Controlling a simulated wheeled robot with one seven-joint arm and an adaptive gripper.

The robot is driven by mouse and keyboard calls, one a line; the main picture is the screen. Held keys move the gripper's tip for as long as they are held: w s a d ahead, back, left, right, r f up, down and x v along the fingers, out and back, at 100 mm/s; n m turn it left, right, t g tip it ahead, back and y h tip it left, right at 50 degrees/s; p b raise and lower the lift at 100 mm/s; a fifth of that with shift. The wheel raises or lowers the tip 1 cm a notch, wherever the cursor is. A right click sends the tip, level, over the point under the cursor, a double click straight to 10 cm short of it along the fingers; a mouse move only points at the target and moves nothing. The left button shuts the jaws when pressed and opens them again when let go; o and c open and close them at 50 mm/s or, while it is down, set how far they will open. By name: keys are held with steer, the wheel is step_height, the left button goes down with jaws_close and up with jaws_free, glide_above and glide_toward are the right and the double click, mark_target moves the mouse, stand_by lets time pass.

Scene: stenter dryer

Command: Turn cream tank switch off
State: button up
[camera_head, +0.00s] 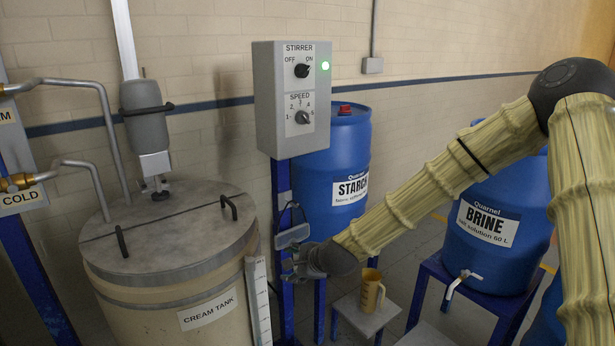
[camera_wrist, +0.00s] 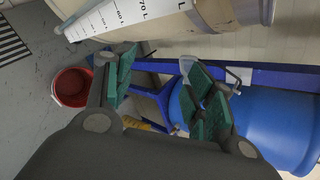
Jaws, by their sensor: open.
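The grey control box (camera_head: 264,105) is on a blue post in the head view, beside the cream tank (camera_head: 130,310). Its upper black knob (camera_head: 302,70), labelled STIRRER, has OFF at left and ON at right and appears turned toward ON. A green lamp (camera_head: 325,65) beside it is lit. Below is the SPEED knob (camera_head: 302,117). My gripper (camera_head: 288,255) is well below the box, near the post and right of the tank. In the wrist view my gripper (camera_wrist: 162,88) is open, with green pads apart and nothing between them. The knobs are not in the wrist view.
A blue starch drum (camera_head: 345,150) stands behind the box, and a blue brine drum (camera_head: 500,200) at right. A jug (camera_head: 371,290) sits on a low stand. The stirrer motor (camera_head: 145,115) rises above the tank lid. A red bucket (camera_wrist: 71,87) is on the floor.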

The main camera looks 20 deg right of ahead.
steer(key=w+d+r+m+t, duration=0.2)
steer(key=w+r+m, duration=0.25)
steer(key=r, duration=0.85)
steer(key=m+t+y, duration=0.2)
steer(key=m+t, duration=0.4)
steer(key=m, duration=0.3)
glide_toward(307, 73)
steer(key=shift+p+x, duration=1.05)
steer(key=shift+x, duration=3.6)
steer(key=shift+r, duration=0.1)
steer(key=c, duration=1)
